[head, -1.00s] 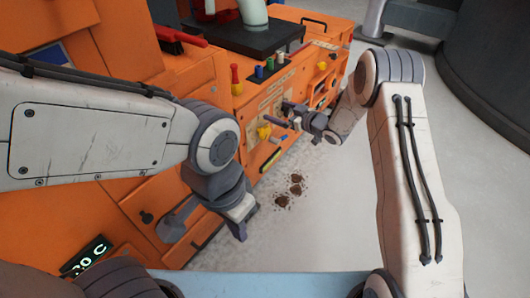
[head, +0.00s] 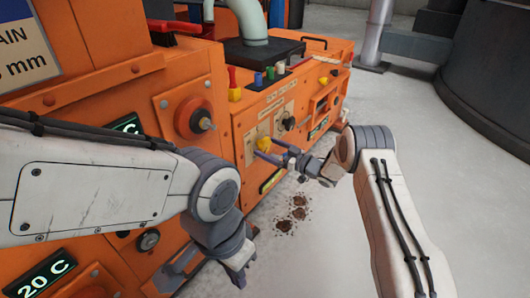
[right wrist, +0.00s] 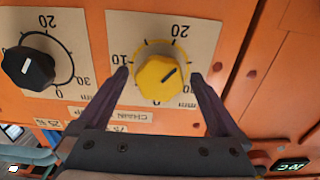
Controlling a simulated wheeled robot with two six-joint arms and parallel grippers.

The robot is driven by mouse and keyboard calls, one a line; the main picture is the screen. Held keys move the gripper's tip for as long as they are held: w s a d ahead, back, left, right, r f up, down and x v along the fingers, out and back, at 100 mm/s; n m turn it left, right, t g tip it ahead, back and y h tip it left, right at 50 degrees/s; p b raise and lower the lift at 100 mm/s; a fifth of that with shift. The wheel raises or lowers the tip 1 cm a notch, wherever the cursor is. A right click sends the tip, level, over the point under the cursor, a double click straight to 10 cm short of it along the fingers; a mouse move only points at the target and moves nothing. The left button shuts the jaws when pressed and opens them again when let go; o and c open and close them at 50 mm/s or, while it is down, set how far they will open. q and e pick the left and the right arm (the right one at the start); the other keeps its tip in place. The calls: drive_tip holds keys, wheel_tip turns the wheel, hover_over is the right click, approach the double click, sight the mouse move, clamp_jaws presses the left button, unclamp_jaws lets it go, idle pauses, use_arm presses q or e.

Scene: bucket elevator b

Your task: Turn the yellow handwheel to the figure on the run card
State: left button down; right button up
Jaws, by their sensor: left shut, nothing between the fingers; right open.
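The yellow handwheel (head: 264,143) is on the orange machine's front; it also shows in the right wrist view (right wrist: 158,82). My right gripper (right wrist: 158,72) is open, one finger on each side of the wheel; contact is unclear. It also shows in the head view (head: 267,150). My left gripper (head: 240,268) is shut and empty, low before the machine. A card (head: 35,45) reads "AIN" and "mm"; its left part is cut off.
A black knob (right wrist: 28,68) with its own scale sits beside the wheel. A large orange-rimmed handwheel (head: 194,118) and a lit display reading 20 C (head: 45,280) are to the left.

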drive_tip(key=shift+x, duration=0.95)
drive_tip(key=c, duration=1.3)
